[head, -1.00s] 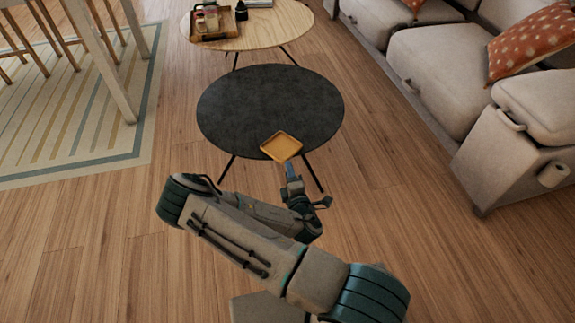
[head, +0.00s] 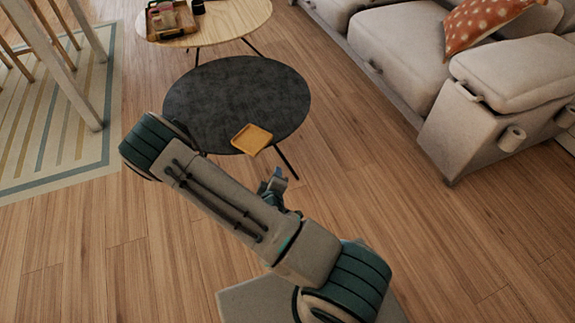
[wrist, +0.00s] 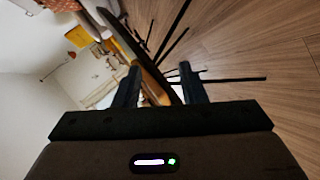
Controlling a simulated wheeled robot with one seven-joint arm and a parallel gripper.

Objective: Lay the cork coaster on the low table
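The cork coaster (head: 252,139), a tan-yellow square with a raised rim, lies flat on the near edge of the black round low table (head: 225,95). Its near corner seems to stick out slightly past the edge. My gripper (head: 276,175) is just in front of the table, below and right of the coaster, with a gap between them in the head view. In the wrist view, my gripper (wrist: 158,75) has its fingers apart. The coaster (wrist: 153,84) shows there nearly edge-on, beyond the fingers, against the dark tabletop edge (wrist: 122,35).
A light wooden round table (head: 225,25) with a tray (head: 168,33) stands behind the black one. A grey sofa (head: 400,50) is at the right, and a striped rug (head: 50,135) at the left. The floor in front is clear.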

